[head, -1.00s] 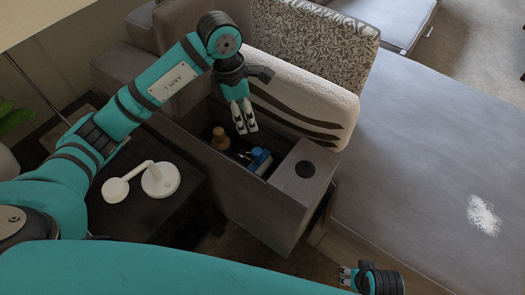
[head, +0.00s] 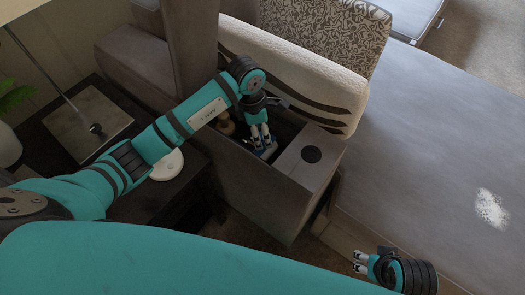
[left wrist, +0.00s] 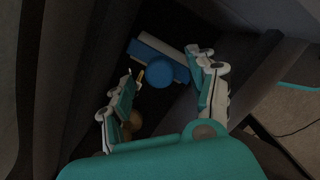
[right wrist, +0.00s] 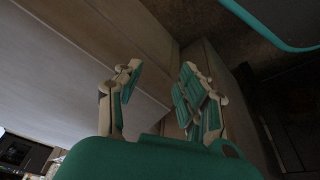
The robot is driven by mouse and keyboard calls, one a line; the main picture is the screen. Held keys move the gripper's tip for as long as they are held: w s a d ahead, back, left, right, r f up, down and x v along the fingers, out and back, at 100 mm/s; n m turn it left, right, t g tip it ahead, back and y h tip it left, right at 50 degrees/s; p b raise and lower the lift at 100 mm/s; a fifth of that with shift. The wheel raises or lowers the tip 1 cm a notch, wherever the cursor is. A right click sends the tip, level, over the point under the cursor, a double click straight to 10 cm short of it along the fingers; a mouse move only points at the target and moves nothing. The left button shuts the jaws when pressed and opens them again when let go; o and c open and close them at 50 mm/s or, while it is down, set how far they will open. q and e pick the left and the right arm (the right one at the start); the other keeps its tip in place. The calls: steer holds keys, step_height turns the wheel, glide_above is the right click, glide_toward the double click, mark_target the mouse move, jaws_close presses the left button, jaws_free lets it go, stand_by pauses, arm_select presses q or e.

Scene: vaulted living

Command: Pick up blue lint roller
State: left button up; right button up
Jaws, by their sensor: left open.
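The blue lint roller (left wrist: 160,72) lies inside the dark storage compartment of the sofa armrest. In the left wrist view its round blue end and a blue and white part show between and beyond my left fingers. In the head view only a bit of blue (head: 268,153) shows below my left gripper (head: 262,143). The left gripper (left wrist: 160,92) is open, pointing down into the compartment's opening, with nothing seen held. My right gripper (head: 360,262) is low at the front right, away from the compartment. In the right wrist view its fingers (right wrist: 155,90) are spread apart and empty.
The compartment walls (head: 240,160) are close around the left gripper. A cushion (head: 300,85) leans behind.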

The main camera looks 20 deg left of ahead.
arm_select(q)
step_height(320, 180, down, 2)
steer(key=shift+w+d+f, duration=0.1)
steer(key=shift+d, duration=0.05)
jaws_close()
arm_select(e)
steer(key=shift+v, duration=0.8)
